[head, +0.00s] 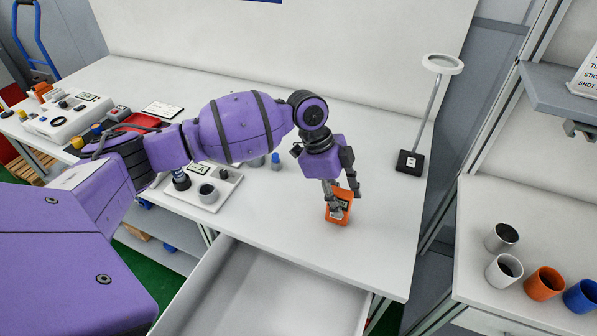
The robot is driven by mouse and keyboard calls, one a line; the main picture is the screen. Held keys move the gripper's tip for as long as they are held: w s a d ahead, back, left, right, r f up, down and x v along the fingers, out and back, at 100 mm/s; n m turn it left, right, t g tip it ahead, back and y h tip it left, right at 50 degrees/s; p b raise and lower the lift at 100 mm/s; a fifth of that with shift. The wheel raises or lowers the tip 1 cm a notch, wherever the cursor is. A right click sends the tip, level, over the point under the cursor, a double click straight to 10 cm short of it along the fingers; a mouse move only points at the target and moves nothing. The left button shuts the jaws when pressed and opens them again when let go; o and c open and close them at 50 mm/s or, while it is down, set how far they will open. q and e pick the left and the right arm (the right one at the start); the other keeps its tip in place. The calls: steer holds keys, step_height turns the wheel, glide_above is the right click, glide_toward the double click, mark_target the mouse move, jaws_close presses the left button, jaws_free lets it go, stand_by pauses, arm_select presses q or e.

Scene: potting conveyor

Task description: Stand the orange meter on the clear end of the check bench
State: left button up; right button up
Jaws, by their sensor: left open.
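The orange meter (337,216) is on the white check bench (385,235), near the front edge on the bench's right part. It looks upright. My left gripper (341,203) is right at the meter from above, with its fingers open around or just in front of its upper part. The fingers hide some of the meter, and I cannot tell whether they touch it. My right gripper does not show.
A lamp (410,160) with a ring head stands at the bench's right end. An open drawer (270,290) juts out below the front edge. Several pots (545,283) stand on the right table.

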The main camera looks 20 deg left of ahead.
arm_select(q)
steer(key=v, duration=1.2)
steer(key=shift+r, duration=0.25)
steer(key=shift+d+f, duration=0.1)
